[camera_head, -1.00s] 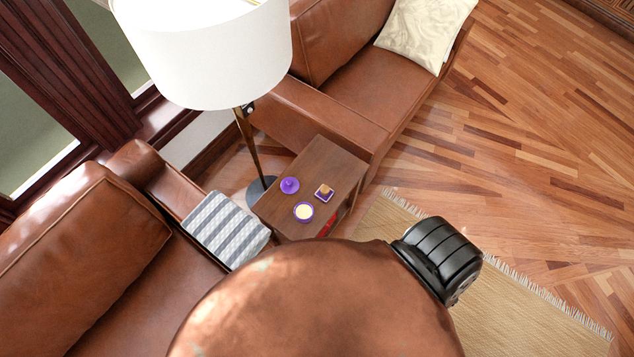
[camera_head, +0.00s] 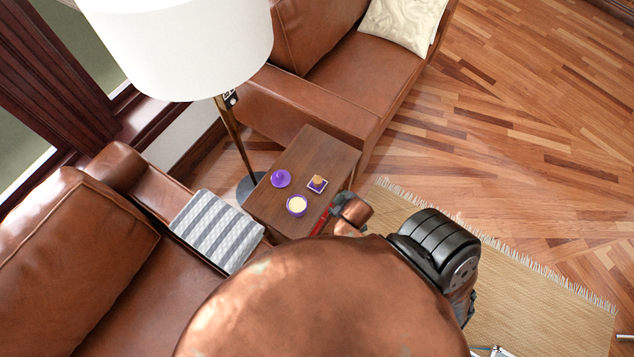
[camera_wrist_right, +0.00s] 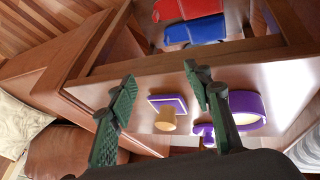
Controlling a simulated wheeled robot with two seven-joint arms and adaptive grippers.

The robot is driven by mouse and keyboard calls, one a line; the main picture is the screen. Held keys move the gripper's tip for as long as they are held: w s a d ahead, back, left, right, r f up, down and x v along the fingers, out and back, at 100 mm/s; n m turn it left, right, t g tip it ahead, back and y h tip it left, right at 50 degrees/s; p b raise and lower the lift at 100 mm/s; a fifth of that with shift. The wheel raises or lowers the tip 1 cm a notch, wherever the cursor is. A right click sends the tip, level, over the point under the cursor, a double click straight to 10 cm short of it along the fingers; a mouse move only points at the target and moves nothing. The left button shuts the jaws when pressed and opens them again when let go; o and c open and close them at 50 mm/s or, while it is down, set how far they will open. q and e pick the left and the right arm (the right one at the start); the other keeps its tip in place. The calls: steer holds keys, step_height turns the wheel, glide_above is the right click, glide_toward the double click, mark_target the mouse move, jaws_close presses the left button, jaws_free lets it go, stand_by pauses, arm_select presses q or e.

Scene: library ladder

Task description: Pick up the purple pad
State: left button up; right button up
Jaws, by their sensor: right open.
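The purple pad (camera_head: 317,185) is a small square with a pale rim on the wooden side table (camera_head: 338,160). A tan knob-like piece (camera_head: 317,179) stands on it. In the right wrist view the pad (camera_wrist_right: 168,101) and tan piece (camera_wrist_right: 165,120) appear beyond and between the green fingers of my right gripper (camera_wrist_right: 160,80). That gripper is open and empty, and the pad looks apart from both fingers. In the head view my right wrist is at the table's right edge, with the fingers mostly hidden. My left gripper is not in view.
A purple candle jar (camera_head: 297,206) and a purple knobbed lid (camera_head: 281,178) stand close to the pad. Red (camera_wrist_right: 188,8) and blue (camera_wrist_right: 195,30) items lie on the table's lower shelf. Leather sofas and a lamp (camera_head: 180,45) flank the table.

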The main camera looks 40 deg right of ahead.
steer(key=w+a+r+n+t, duration=0.1)
steer(key=w+r+n+t, duration=0.7)
steer(key=w+r, duration=1.1)
steer(key=w+a+r+n+t+y, duration=0.4)
steer(key=a+r+n, duration=0.2)
steer(key=a+r, duration=0.25)
steer(key=a+r+n+g+y, duration=0.1)
steer(key=a+n+g+y, duration=0.3)
steer(key=a+n+y, duration=0.7)
steer(key=n+g+h+b, duration=0.1)
steer(key=n+g+h, duration=1.15)
steer(key=n, duration=0.45)
glide_above(318, 179)
steer(key=shift+g, duration=0.45)
steer(key=f, duration=2)
steer(key=shift+w+a+f, duration=0.1)
steer(key=shift+w+f, duration=0.25)
steer(key=shift+s+f, duration=0.1)
steer(key=shift+f, duration=0.75)
steer(key=f+b, duration=0.1)
steer(key=f, duration=0.5)
steer(key=shift+s, duration=0.2)
steer(key=shift+r, duration=0.1)
steer(key=c, duration=1.2)
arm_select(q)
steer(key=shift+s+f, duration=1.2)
arm_select(e)
steer(key=shift+c, duration=0.2)
